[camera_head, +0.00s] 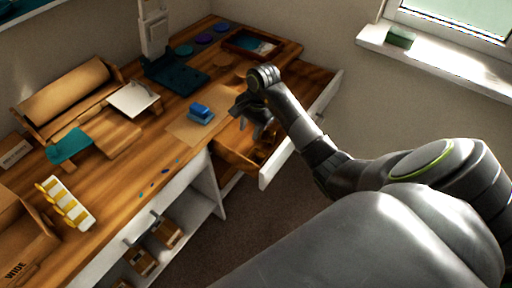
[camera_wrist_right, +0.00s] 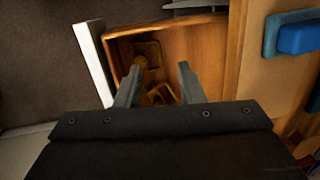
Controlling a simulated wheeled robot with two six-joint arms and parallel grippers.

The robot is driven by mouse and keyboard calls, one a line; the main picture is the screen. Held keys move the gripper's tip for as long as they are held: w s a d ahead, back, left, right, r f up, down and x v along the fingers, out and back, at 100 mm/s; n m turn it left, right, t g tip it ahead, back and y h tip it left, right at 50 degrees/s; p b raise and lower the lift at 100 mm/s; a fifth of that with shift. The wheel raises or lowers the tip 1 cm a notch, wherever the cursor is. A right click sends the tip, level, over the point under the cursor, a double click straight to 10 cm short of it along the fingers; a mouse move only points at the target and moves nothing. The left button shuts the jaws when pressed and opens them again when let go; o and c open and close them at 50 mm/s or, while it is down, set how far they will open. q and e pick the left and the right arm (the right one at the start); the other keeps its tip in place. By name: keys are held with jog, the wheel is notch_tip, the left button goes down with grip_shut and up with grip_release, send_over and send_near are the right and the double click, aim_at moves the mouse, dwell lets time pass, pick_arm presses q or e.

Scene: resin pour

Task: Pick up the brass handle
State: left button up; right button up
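My right gripper (camera_head: 254,120) hangs over the open wooden drawer (camera_head: 234,157) at the right side of the workbench. In the right wrist view the right gripper (camera_wrist_right: 158,78) is open, its two fingers apart with nothing held between them. Below and beyond the fingertips, brass-coloured pieces lie in the drawer: a bent or looped piece (camera_wrist_right: 162,94) between the fingers, and a rounded piece (camera_wrist_right: 139,64) by a dark square part. Which of them is the brass handle I cannot tell for sure. My left gripper is not in view.
The drawer's white front (camera_wrist_right: 92,62) stands close to the fingers. A blue block (camera_head: 200,113) sits on a brown sheet on the bench beside the drawer. A yellow-and-white rack (camera_head: 66,203), a teal cloth (camera_head: 69,146) and a wooden tray (camera_head: 252,44) are farther off.

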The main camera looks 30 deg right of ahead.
jog(key=d+r+g+h, duration=0.1)
jog(key=d+h, duration=0.1)
jog(key=b, duration=1.2)
send_over(259, 155)
notch_tip(259, 155, down, 11)
jog(key=shift+f, duration=0.1)
notch_tip(259, 155, down, 5)
jog(key=b, duration=0.4)
jog(key=shift+r, duration=0.2)
jog(key=shift+f+b, duration=0.65)
grip_shut()
